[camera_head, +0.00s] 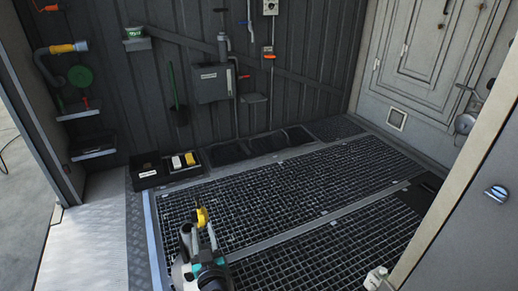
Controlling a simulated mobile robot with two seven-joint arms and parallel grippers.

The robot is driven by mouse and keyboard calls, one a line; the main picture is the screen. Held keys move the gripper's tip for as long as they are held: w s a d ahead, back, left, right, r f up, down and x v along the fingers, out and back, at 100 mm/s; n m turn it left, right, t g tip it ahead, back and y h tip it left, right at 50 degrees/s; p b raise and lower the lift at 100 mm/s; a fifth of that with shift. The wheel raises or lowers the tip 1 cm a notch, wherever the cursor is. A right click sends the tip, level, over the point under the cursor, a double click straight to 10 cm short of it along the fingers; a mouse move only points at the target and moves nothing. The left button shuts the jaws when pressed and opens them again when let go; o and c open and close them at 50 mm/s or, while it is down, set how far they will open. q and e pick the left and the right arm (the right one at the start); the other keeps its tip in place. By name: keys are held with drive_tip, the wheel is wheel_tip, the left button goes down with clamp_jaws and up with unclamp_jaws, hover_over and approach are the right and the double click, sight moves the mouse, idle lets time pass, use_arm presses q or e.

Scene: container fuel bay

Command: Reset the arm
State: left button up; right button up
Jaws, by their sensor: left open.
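My left gripper (199,228) shows at the bottom, left of centre, above the dark floor grating. It is open, and I see nothing held in it. A small yellow part (202,217) shows at its tip; I cannot tell whether it belongs to the gripper. My grey and teal left arm runs down out of the frame below it.
The floor grating (270,192) is clear. Two small black boxes (149,181) stand by the back wall; the right one holds yellow and white items. A grey wall box (211,84), a yellow-handled nozzle (66,48) and shelves line the walls. A pale door edge (453,185) stands at right.

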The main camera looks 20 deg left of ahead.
use_arm(q)
drive_tip(key=s+d+f+m+g+h+p, duration=0.2)
drive_tip(key=s+d+f+m+h+p, duration=0.3)
drive_tip(key=s+d+f+m+h, duration=0.45)
drive_tip(key=s+d+f+m+g+h+p, duration=0.1)
drive_tip(key=s+f+g, duration=0.3)
drive_tip(key=s, duration=0.8)
drive_tip(key=s+d+f+g+h+p, duration=0.1)
drive_tip(key=s+f+g+p, duration=0.2)
drive_tip(key=s, duration=0.9)
wheel_tip(320, 180, down, 3)
drive_tip(key=shift+d+m+g+p, duration=0.3)
drive_tip(key=shift+m+g+p, duration=0.05)
drive_tip(key=shift+g, duration=0.75)
use_arm(e)
drive_tip(key=s+d+f, duration=0.8)
drive_tip(key=s+f, duration=0.3)
drive_tip(key=s, duration=0.1)
drive_tip(key=shift+s+f+g+h, duration=0.2)
drive_tip(key=shift+s+g+h, duration=0.1)
drive_tip(key=shift+g+h, duration=0.1)
